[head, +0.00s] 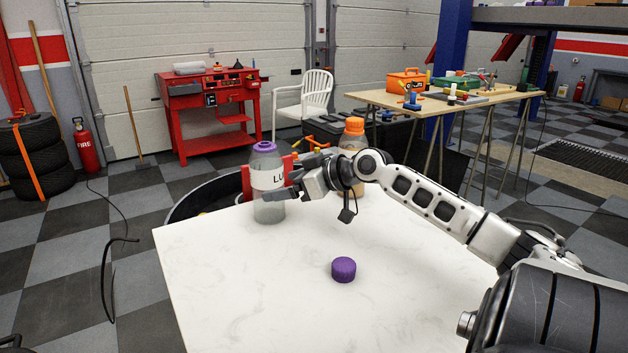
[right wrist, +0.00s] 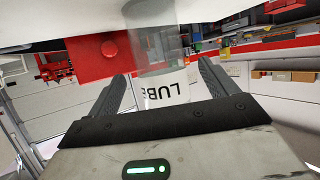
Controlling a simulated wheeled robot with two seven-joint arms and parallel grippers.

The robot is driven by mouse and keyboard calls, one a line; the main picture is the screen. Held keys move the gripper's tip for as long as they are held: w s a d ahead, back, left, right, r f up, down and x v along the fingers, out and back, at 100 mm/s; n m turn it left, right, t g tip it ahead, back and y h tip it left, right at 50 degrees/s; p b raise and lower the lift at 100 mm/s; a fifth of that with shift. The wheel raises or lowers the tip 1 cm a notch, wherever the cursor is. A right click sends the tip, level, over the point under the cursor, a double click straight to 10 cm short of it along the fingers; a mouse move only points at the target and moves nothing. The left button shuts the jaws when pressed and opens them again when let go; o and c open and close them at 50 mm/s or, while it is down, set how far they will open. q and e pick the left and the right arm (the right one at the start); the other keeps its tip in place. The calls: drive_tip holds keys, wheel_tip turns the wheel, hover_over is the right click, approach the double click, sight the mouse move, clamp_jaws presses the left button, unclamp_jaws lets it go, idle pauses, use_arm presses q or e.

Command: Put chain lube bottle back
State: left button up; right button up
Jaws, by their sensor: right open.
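The chain lube bottle (head: 268,208), grey and see-through with a white label and a purple top, stands upright at the white table's far left edge. A loose purple cap (head: 343,270) lies on the table. My left gripper is not in view.
The white tabletop (head: 250,290) is otherwise clear. A wooden workbench (head: 395,101) stands farther back.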

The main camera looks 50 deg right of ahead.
drive_tip(key=v, duration=0.7)
drive_tip(key=shift+s, duration=0.2)
drive_tip(key=shift+r, duration=0.15)
